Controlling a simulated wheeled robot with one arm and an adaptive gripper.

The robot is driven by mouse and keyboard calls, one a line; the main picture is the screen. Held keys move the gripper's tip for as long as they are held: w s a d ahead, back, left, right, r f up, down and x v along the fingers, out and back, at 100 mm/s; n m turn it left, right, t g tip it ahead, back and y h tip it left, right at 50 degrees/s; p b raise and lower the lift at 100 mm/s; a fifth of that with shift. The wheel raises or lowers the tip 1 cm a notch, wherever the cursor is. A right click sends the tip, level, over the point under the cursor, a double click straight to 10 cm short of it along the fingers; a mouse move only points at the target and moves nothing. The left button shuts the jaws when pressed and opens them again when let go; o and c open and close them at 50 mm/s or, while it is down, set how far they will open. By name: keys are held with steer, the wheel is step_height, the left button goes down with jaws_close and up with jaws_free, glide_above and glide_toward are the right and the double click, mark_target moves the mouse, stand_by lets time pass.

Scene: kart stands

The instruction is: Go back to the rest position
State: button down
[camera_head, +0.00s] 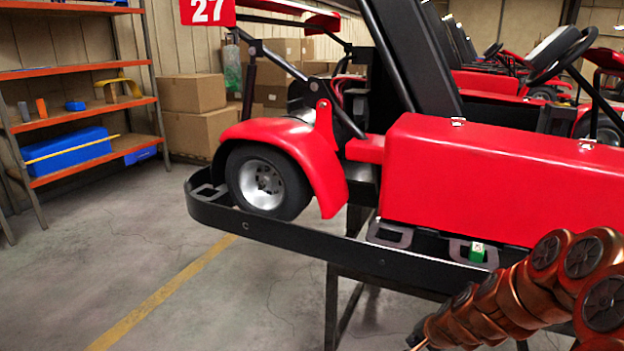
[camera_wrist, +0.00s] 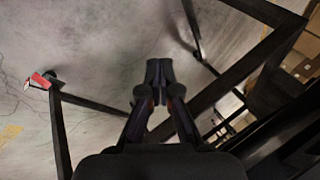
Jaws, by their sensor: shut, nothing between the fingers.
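My copper-coloured arm (camera_head: 500,300) shows at the lower right of the head view, below and in front of the kart stand. My gripper (camera_wrist: 158,72) is in the middle of the wrist view, with its dark fingers together and nothing visible between them. In that view it is over bare concrete floor, among dark stand legs (camera_wrist: 60,135). The gripper itself is not clearly seen in the head view.
A red kart (camera_head: 500,180) rests on a black-railed stand (camera_head: 300,243). A small green item (camera_head: 477,252) sits on the stand's edge near my arm. Shelves (camera_head: 80,113) and cardboard boxes (camera_head: 195,130) stand at the left back. The floor (camera_head: 110,240) at left is free.

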steer(key=s+a+r+n+g+y+p, duration=0.1)
steer(key=s+a+r+n+g+p, duration=0.1)
steer(key=s+a+r+n+p, duration=0.45)
steer(key=s+a+r+n+g+p, duration=0.15)
steer(key=s+a+r, duration=0.25)
steer(key=s+r, duration=0.65)
steer(key=s+d+r+n+g+h+p, duration=0.2)
steer(key=s+r+p, duration=0.6)
steer(key=s+r, duration=0.8)
steer(key=s+n+g, duration=0.1)
steer(key=s+g, duration=0.1)
steer(key=shift+s+d+r+h, duration=0.25)
steer(key=shift+s+d+h, duration=0.05)
steer(key=shift+d, duration=0.05)
steer(key=shift+g, duration=0.25)
